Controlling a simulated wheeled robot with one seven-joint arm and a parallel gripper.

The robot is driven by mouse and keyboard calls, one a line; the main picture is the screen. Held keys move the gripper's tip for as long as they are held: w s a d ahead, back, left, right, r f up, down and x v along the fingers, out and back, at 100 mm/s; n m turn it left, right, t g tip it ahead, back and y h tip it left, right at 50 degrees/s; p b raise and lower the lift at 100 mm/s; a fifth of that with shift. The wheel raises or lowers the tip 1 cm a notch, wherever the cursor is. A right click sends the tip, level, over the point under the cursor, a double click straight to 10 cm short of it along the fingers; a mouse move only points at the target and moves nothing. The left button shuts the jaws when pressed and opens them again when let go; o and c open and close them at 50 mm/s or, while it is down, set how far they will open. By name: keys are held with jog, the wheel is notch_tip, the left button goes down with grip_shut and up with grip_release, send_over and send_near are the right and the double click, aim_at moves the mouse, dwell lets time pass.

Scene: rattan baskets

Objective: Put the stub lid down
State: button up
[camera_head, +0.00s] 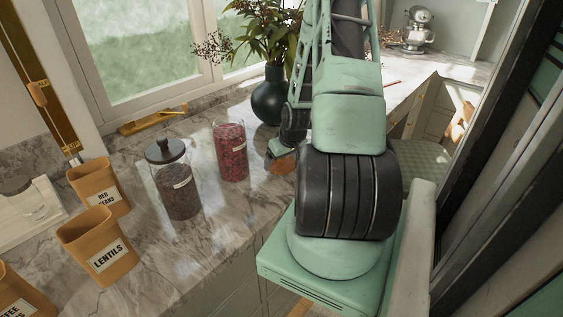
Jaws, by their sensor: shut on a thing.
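My gripper (279,148) is mostly hidden behind my own arm; only a small green part shows at its left edge. An orange-brown piece (282,164) shows just below it, and I take it to be the stub lid, held in the shut jaws. It is low over the marble counter (225,215), to the right of the red-filled glass jar (230,155). I cannot tell whether it touches the counter. The red-filled jar shows no lid on top.
A glass jar (178,190) with a dark knobbed lid stands left of the red-filled jar. Orange canisters (98,240) line the front left. A dark green vase (269,97) with a plant stands behind the gripper. Bare counter lies before the jars.

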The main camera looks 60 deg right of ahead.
jog(key=shift+f, duration=0.7)
jog(key=shift+f, duration=0.15)
jog(key=o, duration=0.8)
jog(key=v, duration=1.2)
jog(key=shift+s+a, duration=0.1)
